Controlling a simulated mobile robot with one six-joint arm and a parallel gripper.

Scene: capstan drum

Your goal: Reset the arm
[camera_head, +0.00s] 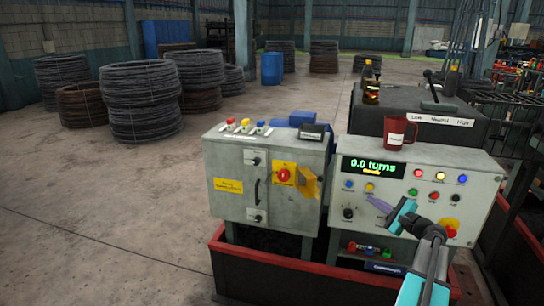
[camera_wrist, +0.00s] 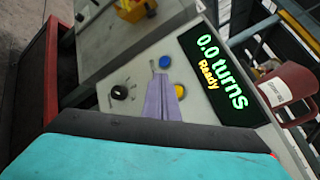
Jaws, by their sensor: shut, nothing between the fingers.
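My gripper (camera_head: 379,204) is in front of the control panel (camera_head: 347,164), low on its left half, with its purple fingers together and nothing between them. In the wrist view the shut fingers (camera_wrist: 162,99) point at the panel face near a blue button (camera_wrist: 165,61) and a yellow button (camera_wrist: 179,90). A black knob (camera_wrist: 119,92) lies left of the fingers there. The panel's display (camera_head: 375,167) reads "0.0 turns" and "Ready". I cannot tell whether the fingertips touch the panel.
A dark red mug (camera_head: 398,133) stands on top of the panel, with a bottle (camera_head: 370,85) behind it. A grey cabinet (camera_head: 235,165) with a red emergency button stands left. A red-rimmed tray (camera_head: 285,262) surrounds both bases. Wire coils (camera_head: 140,100) stand farther back; the left floor is clear.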

